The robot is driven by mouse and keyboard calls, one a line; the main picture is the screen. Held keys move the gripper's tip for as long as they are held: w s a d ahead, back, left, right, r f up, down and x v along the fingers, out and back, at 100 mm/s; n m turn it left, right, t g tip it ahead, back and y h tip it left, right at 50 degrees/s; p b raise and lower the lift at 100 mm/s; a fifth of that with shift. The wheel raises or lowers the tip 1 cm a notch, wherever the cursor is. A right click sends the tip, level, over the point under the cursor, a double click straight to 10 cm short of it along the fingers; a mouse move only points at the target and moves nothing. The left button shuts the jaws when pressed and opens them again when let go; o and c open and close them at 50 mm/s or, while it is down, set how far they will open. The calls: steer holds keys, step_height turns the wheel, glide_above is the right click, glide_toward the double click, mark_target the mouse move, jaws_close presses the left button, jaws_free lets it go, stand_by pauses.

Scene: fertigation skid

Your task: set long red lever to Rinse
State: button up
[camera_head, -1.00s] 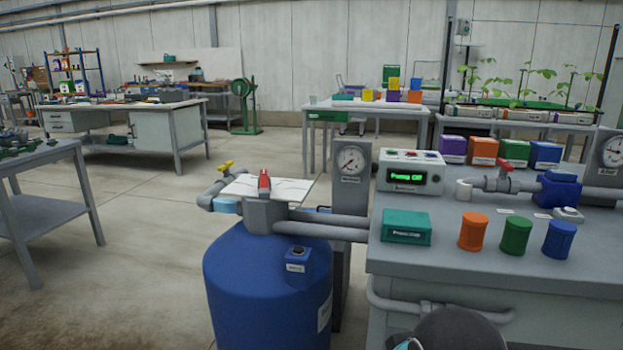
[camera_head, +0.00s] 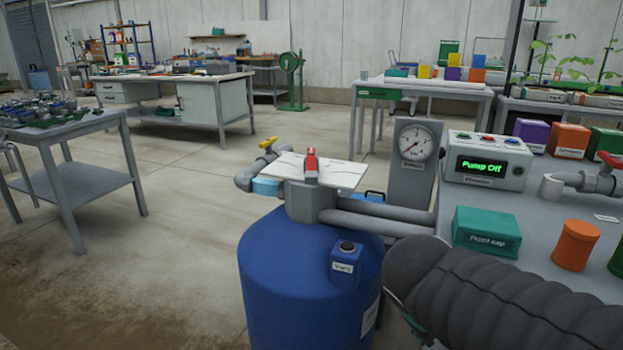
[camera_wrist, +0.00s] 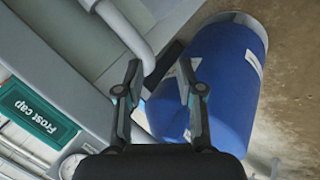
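The long red lever (camera_head: 311,163) sits on top of the grey valve head (camera_head: 309,202) of the blue tank (camera_head: 300,275). It is seen nearly end-on, over a white plate (camera_head: 345,178) with dark lines; any position names there are too small to read. My gripper (camera_wrist: 160,82) shows in the wrist view with its two fingers apart and nothing between them. The blue tank (camera_wrist: 215,75) lies beyond the fingers in that view. The gripper itself does not show in the head view, where my dark arm covers the lower right.
A pressure gauge (camera_head: 413,147) and a Pump Off box (camera_head: 488,161) stand right of the tank. A green Frost cap box (camera_head: 486,232) and an orange container (camera_head: 575,246) are on the bench. A yellow-handled valve (camera_head: 268,144) is behind left. Floor left of the tank is clear.

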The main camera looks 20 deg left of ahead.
steer(key=w+a+n+t, duration=0.2)
steer(key=w+a+n, duration=0.1)
steer(key=a, duration=0.4)
steer(key=n+t+y+b, duration=0.15)
steer(key=n+t, duration=0.35)
steer(key=t, duration=0.5)
glide_toward(311, 169)
steer(key=w, duration=0.6)
steer(key=w+d, duration=0.1)
steer(key=w, duration=0.3)
steer(key=shift+f+p, duration=0.35)
steer(key=shift+p, duration=0.05)
steer(key=shift+a, duration=0.1)
jaws_close()
